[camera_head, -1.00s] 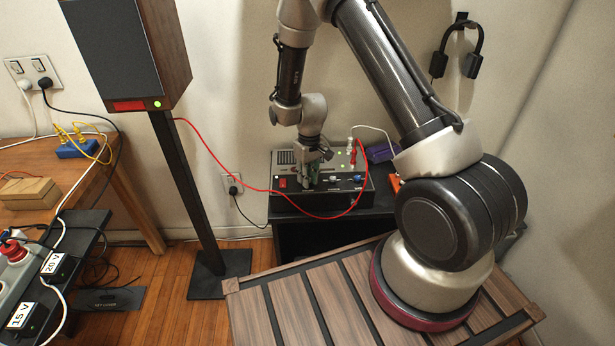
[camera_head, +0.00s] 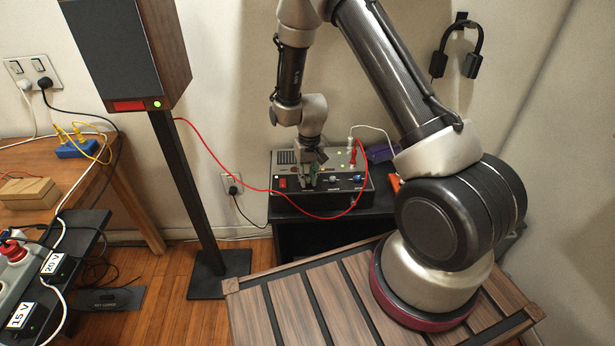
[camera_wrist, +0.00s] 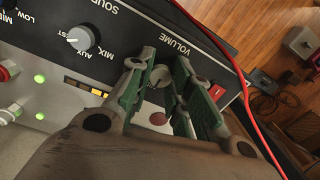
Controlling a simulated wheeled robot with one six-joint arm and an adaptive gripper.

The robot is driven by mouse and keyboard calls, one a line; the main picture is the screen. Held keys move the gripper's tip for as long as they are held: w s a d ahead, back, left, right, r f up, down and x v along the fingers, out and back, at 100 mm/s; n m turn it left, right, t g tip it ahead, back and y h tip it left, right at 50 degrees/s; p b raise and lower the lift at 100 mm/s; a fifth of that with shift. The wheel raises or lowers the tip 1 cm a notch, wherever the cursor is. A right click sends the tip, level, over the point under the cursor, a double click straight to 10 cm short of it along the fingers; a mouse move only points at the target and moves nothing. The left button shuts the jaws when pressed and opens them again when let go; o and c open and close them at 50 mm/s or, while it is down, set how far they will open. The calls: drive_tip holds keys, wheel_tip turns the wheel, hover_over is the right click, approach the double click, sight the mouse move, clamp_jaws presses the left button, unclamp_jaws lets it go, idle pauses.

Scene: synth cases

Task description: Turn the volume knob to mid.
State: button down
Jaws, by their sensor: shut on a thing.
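The volume knob (camera_wrist: 160,76) is a small pale round knob below the printed word VOLUME in the wrist view. My gripper (camera_wrist: 164,64) has its two green-padded fingers on either side of it and is shut on it. The fingers and the tilt hide part of the knob, so its pointer and scale marks cannot be read. In the head view my gripper (camera_head: 308,180) reaches down to the front left of the dark amplifier box (camera_head: 345,205), and the knob is hidden there.
A source knob (camera_wrist: 80,38) sits beside the volume knob. A red switch (camera_wrist: 217,92) is on the other side. A red cable (camera_head: 235,172) loops from the speaker (camera_head: 130,50) across the box front.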

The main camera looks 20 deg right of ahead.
sight(309, 178)
drive_tip(key=shift+w, duration=0.1)
drive_tip(key=c, duration=1.3)
unclamp_jaws()
drive_tip(key=shift+o, duration=0.2)
wheel_tip(309, 178, up, 12)
drive_tip(key=shift+d, duration=0.2)
drive_tip(key=s+d+r+t, duration=0.1)
drive_tip(key=s+d+r, duration=0.2)
drive_tip(key=s+r, duration=0.6)
drive_tip(key=s+d+r+t, duration=0.1)
drive_tip(key=s+d+r, duration=0.2)
drive_tip(key=s+r, duration=0.7)
drive_tip(key=s+d+r+t, duration=0.2)
drive_tip(key=s+d+r, duration=0.2)
drive_tip(key=s+r, duration=0.5)
drive_tip(key=shift+s+r+n, duration=0.15)
drive_tip(key=shift+s+n, duration=0.05)
drive_tip(key=shift+n, duration=0.1)
